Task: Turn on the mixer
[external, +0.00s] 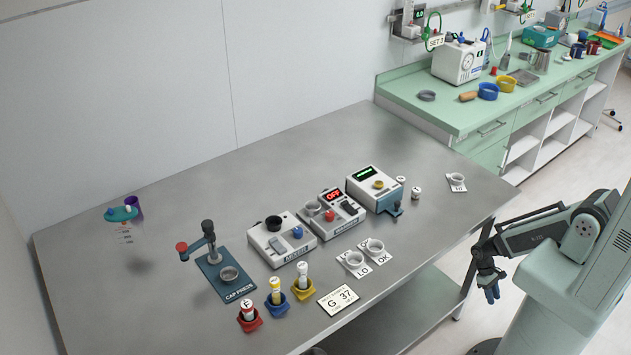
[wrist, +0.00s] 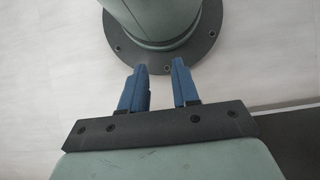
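The left device (external: 265,245) has a black cup on top and a blue knob (external: 298,232). The middle device (external: 334,227) has a red display reading OFF (external: 333,196), a grey ring, a red knob and a dark switch (external: 349,207). The right device (external: 365,190) has a green-lit display. My gripper (external: 490,292) hangs off the table's right side, away from them. Its blue fingers are apart and empty in the wrist view (wrist: 160,70).
A cap press (external: 222,276) stands left of the devices. Red, yellow and blue holders (external: 248,322) with tubes stand in front. Small cups on LO and OK cards (external: 354,262) and a "G 37" card (external: 337,299) lie near the front edge. The table's right part is mostly clear.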

